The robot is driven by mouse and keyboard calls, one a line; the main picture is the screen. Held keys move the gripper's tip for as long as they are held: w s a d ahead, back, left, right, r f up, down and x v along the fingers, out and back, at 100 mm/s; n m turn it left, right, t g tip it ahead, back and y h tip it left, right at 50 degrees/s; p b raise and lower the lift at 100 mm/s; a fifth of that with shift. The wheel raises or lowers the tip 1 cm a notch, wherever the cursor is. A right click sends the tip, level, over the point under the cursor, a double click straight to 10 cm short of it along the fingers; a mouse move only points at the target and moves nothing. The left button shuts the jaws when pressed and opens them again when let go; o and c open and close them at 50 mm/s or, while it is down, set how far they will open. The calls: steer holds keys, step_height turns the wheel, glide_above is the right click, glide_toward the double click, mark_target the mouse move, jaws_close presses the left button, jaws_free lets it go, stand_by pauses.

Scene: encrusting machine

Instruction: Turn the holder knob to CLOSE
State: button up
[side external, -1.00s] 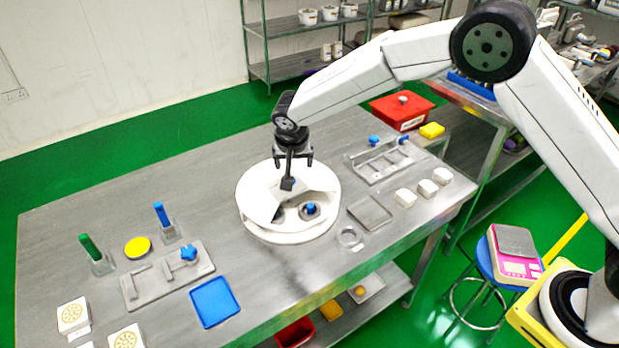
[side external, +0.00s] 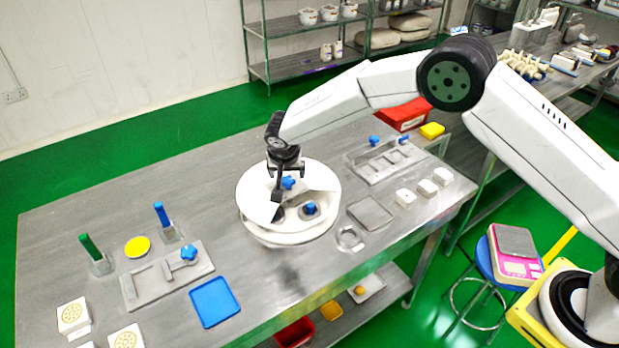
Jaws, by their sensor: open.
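A white round machine bowl (side external: 252,222) stands in the middle of the steel table. Two blue knobs show inside it: one star-shaped knob (side external: 289,183) toward the back and one knob (side external: 310,208) in a round fitting toward the front. I cannot tell which is the holder knob, and no CLOSE marking is readable. My gripper (side external: 286,174) is open over the back part of the bowl, close to the star-shaped knob in the picture. A dark stem hangs beneath it, left of that knob. Whether anything touches the knob cannot be told.
A grey fixture with another blue knob (side external: 188,252) lies left, beside a blue tray (side external: 215,302). A clear-sided fixture (side external: 384,160), white blocks (side external: 405,198) and a grey plate (side external: 369,213) lie right. A red box (side external: 402,113) stands behind. Bare table lies left of the bowl.

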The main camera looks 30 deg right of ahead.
mark_target(288, 180)
steer(key=shift+x, duration=1.6)
jaws_close()
